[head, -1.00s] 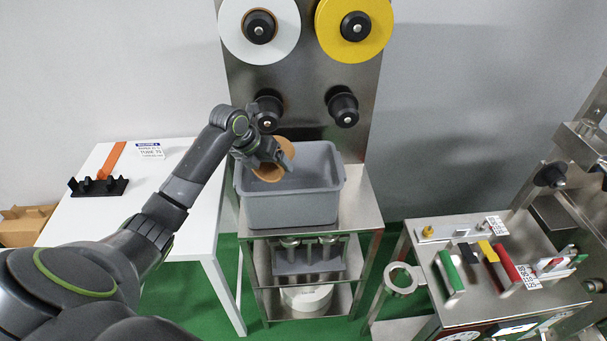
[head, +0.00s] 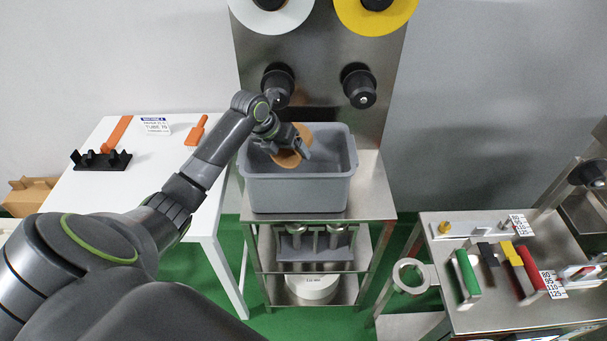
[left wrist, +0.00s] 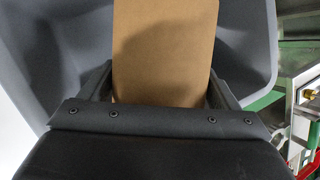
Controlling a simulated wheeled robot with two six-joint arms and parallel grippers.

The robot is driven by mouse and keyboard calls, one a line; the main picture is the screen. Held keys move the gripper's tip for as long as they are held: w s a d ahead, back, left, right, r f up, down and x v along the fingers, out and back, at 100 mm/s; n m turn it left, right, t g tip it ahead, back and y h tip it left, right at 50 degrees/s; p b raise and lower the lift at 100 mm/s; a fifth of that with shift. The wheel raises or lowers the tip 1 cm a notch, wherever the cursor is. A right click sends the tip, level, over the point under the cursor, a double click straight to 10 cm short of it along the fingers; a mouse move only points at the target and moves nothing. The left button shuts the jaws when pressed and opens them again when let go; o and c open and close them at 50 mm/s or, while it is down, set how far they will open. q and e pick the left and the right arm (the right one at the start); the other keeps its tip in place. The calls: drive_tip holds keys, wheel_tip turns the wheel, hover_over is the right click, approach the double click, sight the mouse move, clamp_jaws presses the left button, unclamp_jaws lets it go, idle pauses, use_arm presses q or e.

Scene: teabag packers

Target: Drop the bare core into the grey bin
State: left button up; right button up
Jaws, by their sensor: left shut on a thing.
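The bare core (head: 291,158) is a brown cardboard ring, held in my left gripper (head: 300,150) over the grey bin. In the left wrist view the core (left wrist: 165,50) sits between the two fingers of the left gripper (left wrist: 163,95). The grey bin (head: 298,193) is an open box on a steel stand, and its inner wall (left wrist: 60,50) surrounds the core in the wrist view. The core appears at or just inside the bin's opening; its exact height above the floor is unclear. My right gripper is not in view.
A steel panel behind the bin carries a white roll (head: 272,14), a yellow roll (head: 375,14) and two black spindles. A white table (head: 95,205) stands left. A steel bench (head: 500,318) with colored-handled items stands right.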

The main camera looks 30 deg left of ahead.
use_arm(q)
drive_tip(key=shift+s, duration=0.1)
drive_tip(key=o, duration=0.6)
drive_tip(key=shift+o, duration=1.5)
drive_tip(key=b+v, duration=0.4)
drive_tip(key=v, duration=1.3)
drive_tip(key=shift+r, duration=0.25)
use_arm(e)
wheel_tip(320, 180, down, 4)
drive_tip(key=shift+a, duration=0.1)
use_arm(q)
drive_tip(key=shift+s, duration=0.1)
